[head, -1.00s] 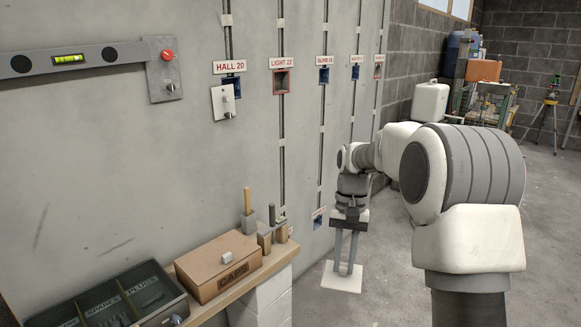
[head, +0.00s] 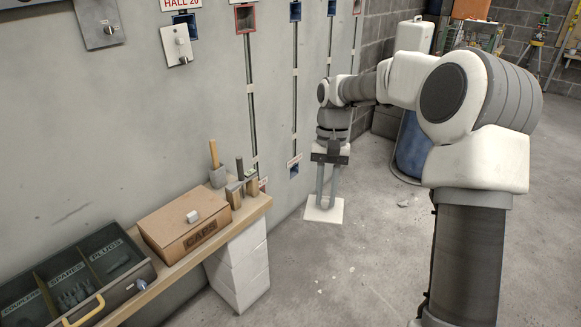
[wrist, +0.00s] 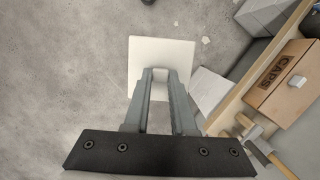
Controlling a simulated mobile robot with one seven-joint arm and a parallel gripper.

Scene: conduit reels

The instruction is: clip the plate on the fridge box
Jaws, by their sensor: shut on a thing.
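My gripper (head: 322,194) points down and is shut on a white square plate (head: 323,211). In the wrist view the plate (wrist: 174,48) lies flat beyond the gripper fingers (wrist: 160,78), above the concrete floor. A low blue wall box (head: 294,169) sits on the grey wall left of my gripper, with a small label above it too small to read. I cannot tell whether it is the fridge box. The plate is apart from the wall.
A wooden shelf (head: 169,272) carries a closed CAPS box (head: 184,222), tools and an open sorting tray (head: 72,285). White blocks (head: 240,267) stand under it. Higher on the wall are other boxes and a switch plate (head: 177,45). Open floor lies around my gripper.

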